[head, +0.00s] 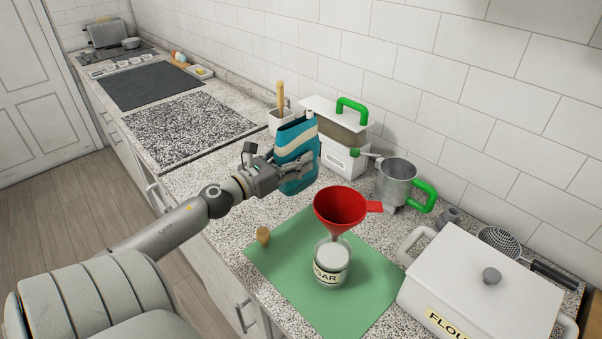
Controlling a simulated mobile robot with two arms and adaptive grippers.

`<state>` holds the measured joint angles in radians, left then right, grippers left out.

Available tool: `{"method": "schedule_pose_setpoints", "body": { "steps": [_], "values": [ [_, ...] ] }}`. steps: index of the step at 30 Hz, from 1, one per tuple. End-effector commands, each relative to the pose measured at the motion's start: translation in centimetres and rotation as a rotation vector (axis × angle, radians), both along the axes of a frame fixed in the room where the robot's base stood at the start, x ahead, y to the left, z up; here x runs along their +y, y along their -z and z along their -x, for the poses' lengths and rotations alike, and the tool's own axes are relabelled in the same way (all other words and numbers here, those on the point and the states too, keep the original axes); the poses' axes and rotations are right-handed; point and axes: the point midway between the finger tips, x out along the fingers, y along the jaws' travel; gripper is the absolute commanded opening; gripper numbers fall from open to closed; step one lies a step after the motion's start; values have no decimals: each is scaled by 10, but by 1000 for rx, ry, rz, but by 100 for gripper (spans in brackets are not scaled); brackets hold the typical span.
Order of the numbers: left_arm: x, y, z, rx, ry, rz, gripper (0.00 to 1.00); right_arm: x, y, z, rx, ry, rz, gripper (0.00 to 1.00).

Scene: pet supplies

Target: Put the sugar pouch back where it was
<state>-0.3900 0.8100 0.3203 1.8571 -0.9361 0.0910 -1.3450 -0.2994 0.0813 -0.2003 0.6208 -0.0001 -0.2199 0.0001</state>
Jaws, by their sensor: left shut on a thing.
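The sugar pouch (298,143) is a teal bag with a cream band near its top. My left gripper (298,168) is shut on it from the left side. The pouch is upright, in front of the seeds box; whether it touches the counter is hidden. A glass jar (332,275) labelled sugar stands on the green mat (290,267) with white contents. A red funnel (341,208) sits over its mouth. A cork (263,236) stands at the mat's left edge. My right gripper is not in view.
The white seeds box (346,161) with a green handle stands behind the pouch. A metal sifter cup (396,181) with a green handle is to its right. The white flour bin (485,285) fills the right front. Granite counter (218,199) is clear left of the mat.

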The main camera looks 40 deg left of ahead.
Motion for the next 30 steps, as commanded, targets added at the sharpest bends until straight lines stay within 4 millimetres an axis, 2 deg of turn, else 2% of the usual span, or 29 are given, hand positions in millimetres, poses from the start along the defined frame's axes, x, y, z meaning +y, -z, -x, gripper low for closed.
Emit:
{"method": "schedule_pose_setpoints", "body": {
  "steps": [1,12,20,25,30],
  "values": [
    [3,-1,-8,-8,-2,1,25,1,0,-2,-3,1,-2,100],
    [20,46,-41,-6,-2,3,25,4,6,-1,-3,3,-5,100],
    [24,58,-49,-5,0,1,25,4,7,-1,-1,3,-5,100],
    [25,81,-51,-4,-1,4,25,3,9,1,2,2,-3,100],
    [24,90,-51,-5,1,0,25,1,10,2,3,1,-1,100]
  ]
}}
